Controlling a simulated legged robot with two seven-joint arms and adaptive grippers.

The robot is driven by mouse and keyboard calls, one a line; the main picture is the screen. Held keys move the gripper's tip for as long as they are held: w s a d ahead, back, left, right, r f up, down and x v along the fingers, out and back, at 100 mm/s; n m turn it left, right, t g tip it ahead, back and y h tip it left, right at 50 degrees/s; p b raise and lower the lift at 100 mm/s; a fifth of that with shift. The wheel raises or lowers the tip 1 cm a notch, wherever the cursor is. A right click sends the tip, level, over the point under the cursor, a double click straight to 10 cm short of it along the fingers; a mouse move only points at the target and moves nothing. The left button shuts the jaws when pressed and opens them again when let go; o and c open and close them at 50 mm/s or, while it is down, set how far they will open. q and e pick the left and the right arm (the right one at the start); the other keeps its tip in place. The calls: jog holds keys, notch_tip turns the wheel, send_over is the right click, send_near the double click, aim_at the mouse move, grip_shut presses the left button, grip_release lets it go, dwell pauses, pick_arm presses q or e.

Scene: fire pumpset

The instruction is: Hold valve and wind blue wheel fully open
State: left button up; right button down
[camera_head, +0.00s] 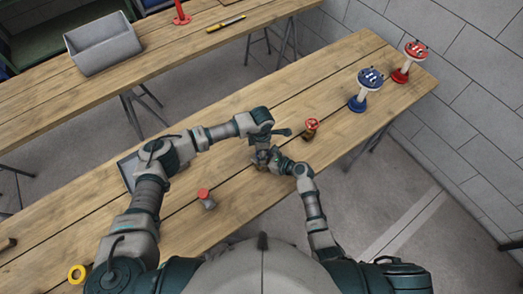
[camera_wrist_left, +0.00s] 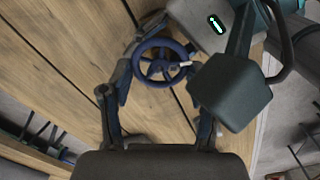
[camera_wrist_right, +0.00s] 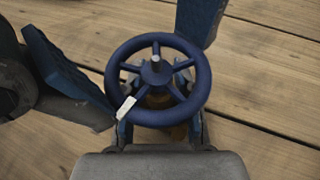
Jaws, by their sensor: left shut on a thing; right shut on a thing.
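The blue wheel (camera_wrist_right: 158,75) has several spokes and a white tag on its rim. It sits on a valve with a brass-coloured body (camera_wrist_right: 157,106), partly hidden beneath it. My right gripper (camera_wrist_right: 160,130) is shut on the valve body under the wheel. My left gripper (camera_head: 264,146) reaches down from above; its fingers are either side of the wheel and shut on it, as the left wrist view shows around the wheel (camera_wrist_left: 160,43). In the head view the grippers mostly hide the valve, and my right gripper (camera_head: 273,160) is close against the left.
A small red-wheeled valve (camera_head: 311,125) stands just right of my grippers, and another red-topped one (camera_head: 205,196) stands nearer. Blue (camera_head: 369,79) and red (camera_head: 413,51) wheels on white stems stand at the table's right end. A grey bin (camera_head: 103,44) is on the far table.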

pick_arm(q)
jog(key=shift+w+a+f, duration=0.1)
jog(key=shift+w+a, duration=0.05)
jog(key=shift+a, duration=0.15)
jog(key=o, duration=0.9)
jog(key=shift+o, duration=1.3)
jog(key=shift+d, duration=0.15)
notch_tip(320, 180, up, 12)
